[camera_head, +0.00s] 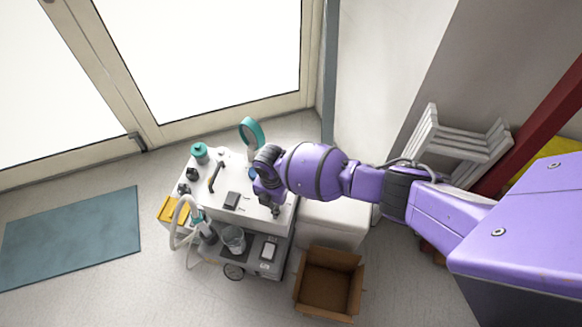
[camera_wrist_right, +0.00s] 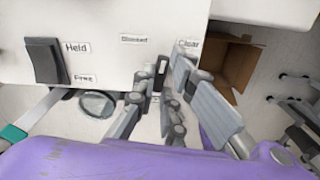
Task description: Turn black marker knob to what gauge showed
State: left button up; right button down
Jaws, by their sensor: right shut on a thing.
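My right gripper (camera_wrist_right: 161,80) is shut on a small black knob (camera_wrist_right: 162,65) on the white panel, between the labels at the panel's front edge. The fingers hide most of this knob, so its pointing direction cannot be told. In the head view my right gripper (camera_head: 272,206) is over the right part of the white cart top (camera_head: 217,208). A round teal-rimmed thing (camera_head: 251,132) stands at the back of the cart; no gauge reading is legible. My left gripper is not in view.
A dark rocker-like block (camera_wrist_right: 45,61) sits beside the label "Held". A label "Clear" (camera_wrist_right: 188,44) is right of the fingers. A teal jar (camera_head: 200,152) and a pale hose (camera_head: 176,225) are on the cart's left. An open cardboard box (camera_head: 328,284) stands on the floor.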

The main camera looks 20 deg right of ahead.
jog(key=m, duration=0.2)
jog(key=m+p, duration=0.1)
jog(key=m, duration=0.1)
jog(key=shift+w+r, duration=0.15)
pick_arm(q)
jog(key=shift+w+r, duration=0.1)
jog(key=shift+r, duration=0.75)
pick_arm(e)
jog(key=shift+m, duration=1.6)
pick_arm(q)
jog(key=shift+p, duration=0.3)
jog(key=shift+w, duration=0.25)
pick_arm(e)
jog(key=c, duration=1.8)
grip_release()
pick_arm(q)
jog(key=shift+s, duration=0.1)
pick_arm(e)
notch_tip(320, 180, up, 12)
jog(key=shift+m, duration=0.3)
